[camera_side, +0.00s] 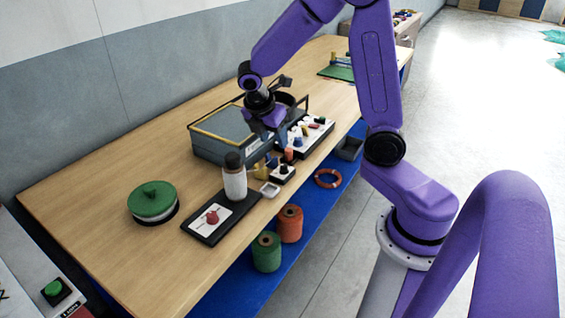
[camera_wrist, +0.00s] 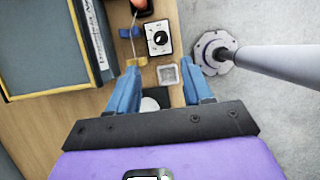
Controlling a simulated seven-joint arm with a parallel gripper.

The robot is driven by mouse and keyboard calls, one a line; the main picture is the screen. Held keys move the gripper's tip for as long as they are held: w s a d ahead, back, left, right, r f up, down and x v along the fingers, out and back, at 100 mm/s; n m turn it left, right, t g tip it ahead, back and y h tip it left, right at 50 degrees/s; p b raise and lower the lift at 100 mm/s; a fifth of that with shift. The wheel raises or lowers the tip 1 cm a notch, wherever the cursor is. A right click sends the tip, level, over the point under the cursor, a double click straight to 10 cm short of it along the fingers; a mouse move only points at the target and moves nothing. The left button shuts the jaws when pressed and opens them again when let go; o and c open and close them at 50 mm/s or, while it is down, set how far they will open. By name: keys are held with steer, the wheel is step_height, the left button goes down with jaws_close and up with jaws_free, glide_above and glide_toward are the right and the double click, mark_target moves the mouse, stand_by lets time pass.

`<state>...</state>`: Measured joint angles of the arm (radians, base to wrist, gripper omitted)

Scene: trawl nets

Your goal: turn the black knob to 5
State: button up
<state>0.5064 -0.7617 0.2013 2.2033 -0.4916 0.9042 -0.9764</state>
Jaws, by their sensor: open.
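The black knob (camera_wrist: 158,38) sits on a small white dial face in a dark housing, ahead of my fingertips in the wrist view. In the side view the knob unit (camera_side: 284,172) is small, near the table's front edge. The dial's numbers and the knob's setting are too small to read. My gripper (camera_wrist: 160,70) has its two blue fingers spread apart, with nothing held between them. In the side view my gripper (camera_side: 272,135) hangs above the table near the grey case, apart from the knob.
A small white dish (camera_wrist: 168,74), a yellow piece (camera_wrist: 137,61) and a blue piece (camera_wrist: 130,32) lie close to the knob. A grey case (camera_side: 222,135), a white bottle (camera_side: 235,182) and a panel with coloured parts (camera_side: 318,128) stand nearby.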

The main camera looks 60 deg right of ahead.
mark_target(284, 165)
steer(key=x, duration=1.2)
steer(key=shift+f, duration=0.2)
jaws_close()
